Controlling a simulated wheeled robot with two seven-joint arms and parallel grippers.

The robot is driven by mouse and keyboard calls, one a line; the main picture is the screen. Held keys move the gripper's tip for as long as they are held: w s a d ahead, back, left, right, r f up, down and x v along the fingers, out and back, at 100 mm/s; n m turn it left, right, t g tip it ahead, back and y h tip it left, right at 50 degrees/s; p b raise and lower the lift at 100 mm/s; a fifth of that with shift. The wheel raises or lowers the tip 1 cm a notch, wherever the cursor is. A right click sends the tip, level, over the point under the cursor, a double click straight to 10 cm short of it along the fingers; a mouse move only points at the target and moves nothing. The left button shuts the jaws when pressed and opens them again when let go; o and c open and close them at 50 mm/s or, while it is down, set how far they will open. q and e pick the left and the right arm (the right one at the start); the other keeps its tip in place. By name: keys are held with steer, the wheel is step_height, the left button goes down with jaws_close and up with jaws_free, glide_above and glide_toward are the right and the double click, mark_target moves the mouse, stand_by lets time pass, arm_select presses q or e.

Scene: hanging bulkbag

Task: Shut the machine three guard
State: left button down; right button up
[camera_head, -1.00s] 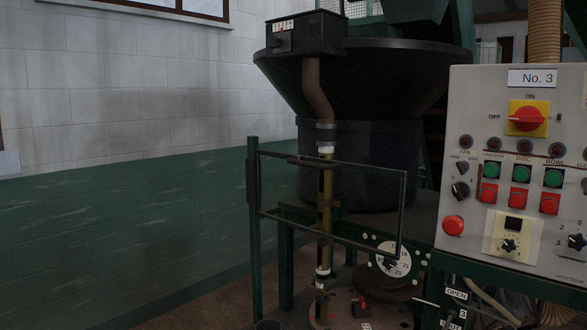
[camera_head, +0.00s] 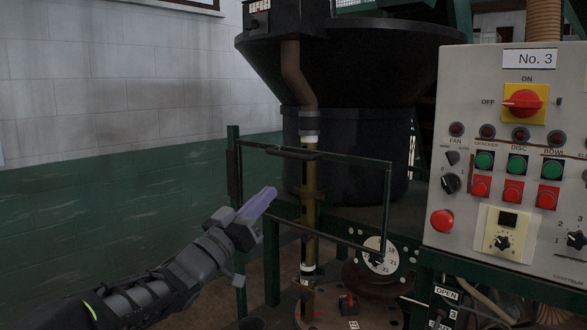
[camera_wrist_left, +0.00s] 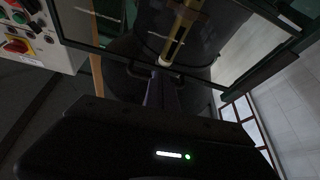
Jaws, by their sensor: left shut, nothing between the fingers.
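The machine three guard is a thin dark green rectangular frame (camera_head: 387,205) on a green post (camera_head: 234,175), in front of a brass-coloured upright tube (camera_head: 311,215). In the head view it reaches from the post to the right, near the panel. My left gripper (camera_head: 264,200) is shut and empty, pointing up and right at the frame's lower left part. I cannot tell whether it touches the frame. In the left wrist view the shut fingers (camera_wrist_left: 163,88) point at the guard's dark bar (camera_wrist_left: 110,54), with the tube beyond. My right gripper is not in view.
A grey control panel (camera_head: 470,225) marked No. 3 stands at the right, with knobs and coloured buttons. A black hopper (camera_head: 375,65) and a round dial (camera_head: 381,256) are behind the guard. The green and white wall (camera_head: 110,170) is at the left, with open room before it.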

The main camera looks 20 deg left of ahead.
mark_target(284, 154)
arm_select(q)
steer(key=s+r+m+t+h, duration=0.1)
steer(key=s+r+m, duration=0.1)
steer(key=s+r, duration=0.2)
step_height(284, 154, up, 4)
steer(key=shift+a+f+h, duration=0.2)
steer(key=shift+a+h, duration=0.1)
steer(key=shift+h, duration=0.1)
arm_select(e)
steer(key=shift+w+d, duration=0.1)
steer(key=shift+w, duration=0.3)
